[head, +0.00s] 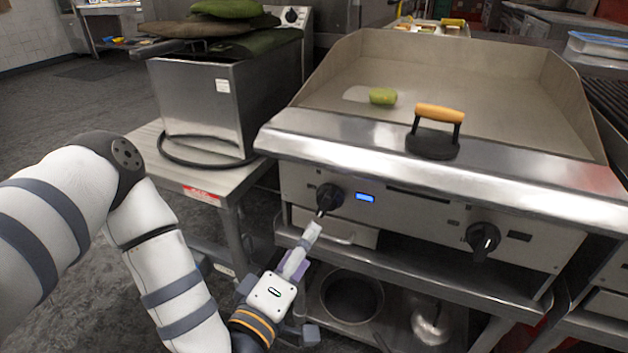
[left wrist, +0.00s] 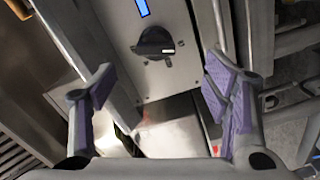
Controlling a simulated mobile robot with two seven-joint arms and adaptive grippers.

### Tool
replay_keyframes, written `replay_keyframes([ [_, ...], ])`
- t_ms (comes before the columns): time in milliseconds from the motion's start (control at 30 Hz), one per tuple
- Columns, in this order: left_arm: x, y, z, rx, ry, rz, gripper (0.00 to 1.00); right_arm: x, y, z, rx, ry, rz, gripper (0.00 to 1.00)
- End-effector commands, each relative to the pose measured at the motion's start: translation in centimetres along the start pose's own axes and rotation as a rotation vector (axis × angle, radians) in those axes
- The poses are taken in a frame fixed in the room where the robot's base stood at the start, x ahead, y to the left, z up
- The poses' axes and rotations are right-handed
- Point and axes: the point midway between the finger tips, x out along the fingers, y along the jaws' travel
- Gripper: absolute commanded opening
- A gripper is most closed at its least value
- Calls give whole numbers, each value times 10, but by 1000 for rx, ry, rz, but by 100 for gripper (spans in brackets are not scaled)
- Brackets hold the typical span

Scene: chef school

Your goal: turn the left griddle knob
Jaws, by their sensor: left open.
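The left griddle knob (head: 330,199) is a black round knob on the steel front panel, left of a small lit blue display (head: 365,198). My left gripper (head: 303,254) is just below and in front of this knob in the head view, apart from it. In the left wrist view the knob (left wrist: 155,42) appears ahead, between the lines of the two purple-padded fingers. The left gripper (left wrist: 163,88) is spread open with nothing between its fingers. The right griddle knob (head: 482,240) is on the same panel. My right gripper is not in view.
The griddle top (head: 470,95) holds a green item (head: 383,96) and a press with an orange handle (head: 440,112). A steel fryer box (head: 205,100) stands on a side table to the left. A shelf with pots lies under the griddle.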

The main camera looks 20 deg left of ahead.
Motion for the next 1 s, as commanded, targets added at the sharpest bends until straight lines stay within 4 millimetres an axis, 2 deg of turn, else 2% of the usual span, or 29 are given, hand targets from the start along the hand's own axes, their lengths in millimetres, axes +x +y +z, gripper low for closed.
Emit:
replay_keyframes([
  [133, 4, 3, -4, -13, 18, 17, 70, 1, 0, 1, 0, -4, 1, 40],
  [233, 19, 4, -4, -12, 20, 19, 70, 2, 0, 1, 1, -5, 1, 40],
  [500, 87, 4, -5, -10, 19, 18, 70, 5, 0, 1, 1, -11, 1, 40],
  [633, 110, 4, -5, -10, 18, 15, 70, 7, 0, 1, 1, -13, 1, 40],
  [800, 122, 5, -6, -11, 17, 15, 70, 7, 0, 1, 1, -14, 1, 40],
  [1000, 123, 5, -6, -11, 17, 14, 70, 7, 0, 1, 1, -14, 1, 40],
])
